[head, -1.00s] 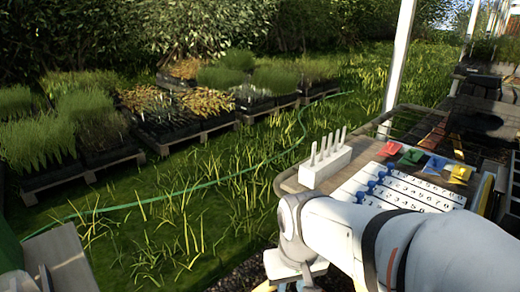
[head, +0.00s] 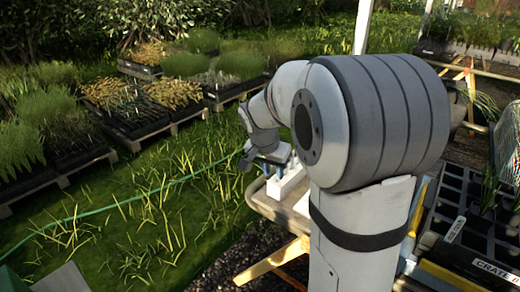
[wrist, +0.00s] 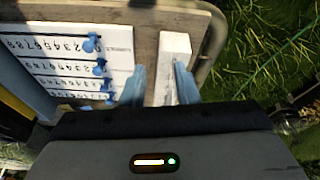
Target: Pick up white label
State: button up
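The upright white labels are not clearly visible now. Their white block (head: 288,187) shows in the head view below my gripper, partly hidden by my arm. In the wrist view the block (wrist: 175,44) lies ahead of and between the fingers, its near part close to the right finger. My gripper (wrist: 160,84) is open, with its two bluish fingers apart. I cannot tell whether a label stands between them. In the head view my gripper (head: 268,155) is above the block, mostly hidden by my wrist.
A number board (wrist: 66,50) with blue pegs (wrist: 92,42) lies left of the block on the wooden table (wrist: 147,42). Grass lies beyond the table's rounded edge. A dark crate (head: 470,215) with cells stands at the right in the head view.

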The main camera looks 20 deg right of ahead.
jog(key=w+d+r+m+p, duration=0.2)
jog(key=w+r, duration=0.1)
jog(key=w, duration=0.2)
jog(key=x, duration=0.7)
jog(key=shift+d+h, duration=0.3)
jog(key=shift+f, duration=0.15)
grip_shut()
